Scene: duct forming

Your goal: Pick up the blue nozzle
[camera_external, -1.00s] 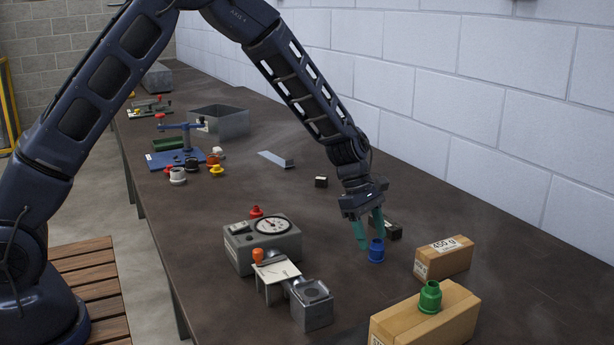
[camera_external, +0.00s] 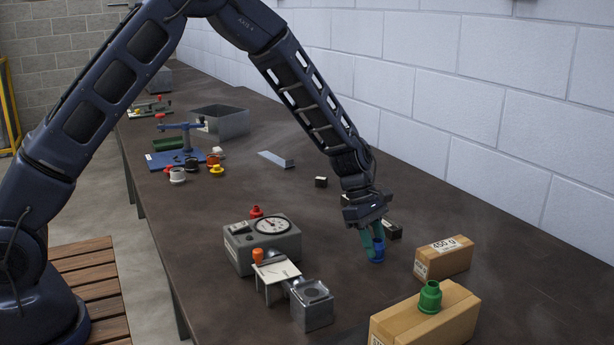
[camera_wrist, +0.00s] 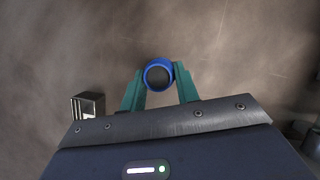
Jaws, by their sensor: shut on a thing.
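The blue nozzle (camera_external: 377,254) stands upright on the dark bench, below the end of my arm. My gripper (camera_external: 373,243) points down at it with its green fingers closed on its upper part. In the wrist view the nozzle (camera_wrist: 159,75) shows from above as a blue ring with a dark centre. The tips of my gripper (camera_wrist: 160,76) touch it on its left and right sides. The nozzle's base looks to be at bench level.
A small dark block (camera_external: 394,230) lies just behind my gripper. Cardboard boxes (camera_external: 443,258) stand to the right, the front one with a green nozzle (camera_external: 430,297) on top. A grey dial gauge box (camera_external: 262,243) and a small metal fixture (camera_external: 312,304) stand to the left.

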